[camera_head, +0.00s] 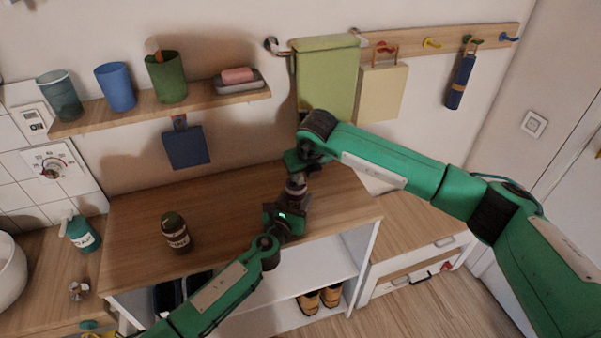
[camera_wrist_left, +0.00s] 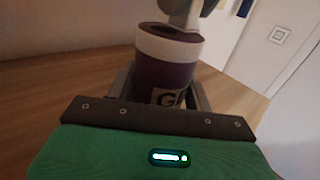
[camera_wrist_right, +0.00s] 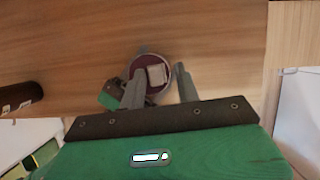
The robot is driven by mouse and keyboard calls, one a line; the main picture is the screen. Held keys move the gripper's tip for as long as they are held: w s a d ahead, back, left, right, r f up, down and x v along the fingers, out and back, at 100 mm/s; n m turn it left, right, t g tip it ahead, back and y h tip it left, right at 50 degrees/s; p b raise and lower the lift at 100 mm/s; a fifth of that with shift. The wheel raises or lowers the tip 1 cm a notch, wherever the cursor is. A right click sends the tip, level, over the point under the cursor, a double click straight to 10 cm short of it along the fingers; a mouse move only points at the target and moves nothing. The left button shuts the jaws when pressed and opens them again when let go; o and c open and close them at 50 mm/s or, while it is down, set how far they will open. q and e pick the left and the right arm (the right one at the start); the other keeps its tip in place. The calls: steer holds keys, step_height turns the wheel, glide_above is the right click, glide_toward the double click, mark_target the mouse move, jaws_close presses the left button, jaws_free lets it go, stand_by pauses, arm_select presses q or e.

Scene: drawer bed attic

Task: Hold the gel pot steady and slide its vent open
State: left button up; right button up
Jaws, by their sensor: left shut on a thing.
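The gel pot (camera_head: 296,187) stands upright on the wooden top of a low cabinet. In the left wrist view the gel pot (camera_wrist_left: 167,72) is dark purple with a white band and a partly hidden label. My left gripper (camera_head: 287,208) is shut around its body. My right gripper (camera_head: 298,168) is above the pot, pointing down, its fingers apart. In the right wrist view the dark red lid (camera_wrist_right: 139,65) shows a pale square piece (camera_wrist_right: 157,75), with one right fingertip over the lid's left part and the other beside it. I cannot tell whether the fingertip touches.
A dark labelled jar (camera_head: 176,236) stands on the cabinet top (camera_head: 130,215) to the left. A wall shelf (camera_head: 130,115) with cups and a soap dish hangs above. A green towel (camera_head: 327,80) hangs behind my right arm. Shoes (camera_head: 320,300) sit below. The cabinet top is clear between jar and pot.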

steer(key=shift+s+r, duration=0.1)
arm_select(q)
steer(key=shift+d, duration=0.1)
arm_select(e)
steer(key=v, duration=1.1)
steer(key=shift+r, duration=0.4)
steer(key=shift+s, duration=0.15)
arm_select(q)
steer(key=o, duration=1.1)
